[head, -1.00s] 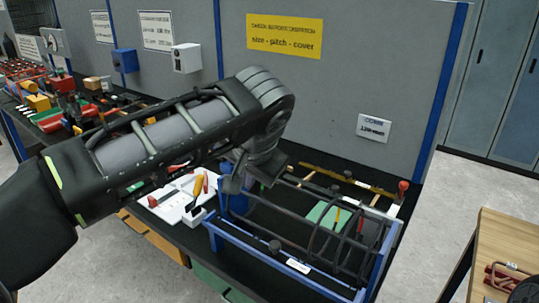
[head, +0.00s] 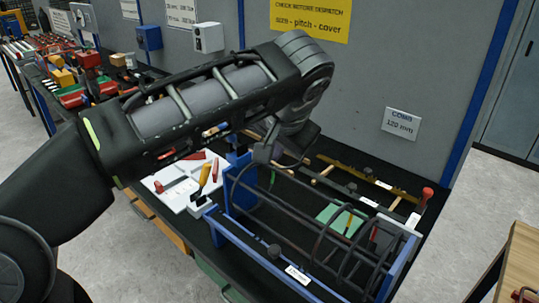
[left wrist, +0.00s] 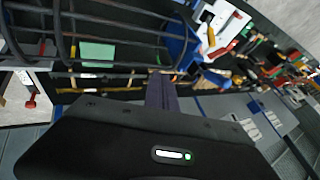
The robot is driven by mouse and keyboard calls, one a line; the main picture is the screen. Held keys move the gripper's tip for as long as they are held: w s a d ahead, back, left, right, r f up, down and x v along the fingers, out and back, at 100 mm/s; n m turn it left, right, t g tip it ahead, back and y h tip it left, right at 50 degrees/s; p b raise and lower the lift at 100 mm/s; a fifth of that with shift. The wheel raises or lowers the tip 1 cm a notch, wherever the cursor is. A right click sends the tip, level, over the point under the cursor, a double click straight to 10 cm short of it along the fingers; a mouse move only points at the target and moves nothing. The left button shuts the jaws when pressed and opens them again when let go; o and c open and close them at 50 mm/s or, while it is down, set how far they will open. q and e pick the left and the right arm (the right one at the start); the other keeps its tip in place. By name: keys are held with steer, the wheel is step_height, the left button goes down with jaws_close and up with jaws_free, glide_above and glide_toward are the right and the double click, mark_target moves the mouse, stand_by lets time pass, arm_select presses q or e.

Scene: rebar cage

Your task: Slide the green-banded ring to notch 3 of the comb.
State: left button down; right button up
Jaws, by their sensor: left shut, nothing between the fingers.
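The rebar cage (head: 305,225) of dark rods and rings lies in a blue frame (head: 262,262) on the black bench. A small green band (head: 272,179) shows on a dark ring near the cage's left end, partly hidden by rods. My left gripper (head: 266,154) is just above and behind that end, shut and empty; I cannot tell whether it touches a rod. Its closed fingers also show in the left wrist view (left wrist: 161,92), beside the cage's rods (left wrist: 110,20). A yellow-brown bar (head: 365,180) lies behind the cage; I cannot make out comb notches. My right gripper is out of view.
A white tray (head: 168,178) with a yellow-handled tool (head: 204,174) stands left of the cage. A green block (head: 335,215) shows through the rods. A red knob (head: 427,194) rises at the right. A grey panel (head: 330,90) stands behind, bearing a "COMB 120 mm" label (head: 400,123).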

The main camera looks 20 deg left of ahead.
arm_select(q)
steer(key=w+a+f, duration=0.5)
steer(key=a+f, duration=0.1)
steer(key=f, duration=0.2)
steer(key=shift+w+a+f, duration=0.2)
steer(key=shift+w+f, duration=0.1)
steer(key=shift+w, duration=0.1)
steer(key=shift+w+a+b, duration=0.15)
steer(key=shift+a+b, duration=0.2)
steer(key=shift+a, duration=0.35)
steer(key=v, duration=0.7)
steer(key=shift+r, duration=0.35)
steer(key=shift+d, duration=0.1)
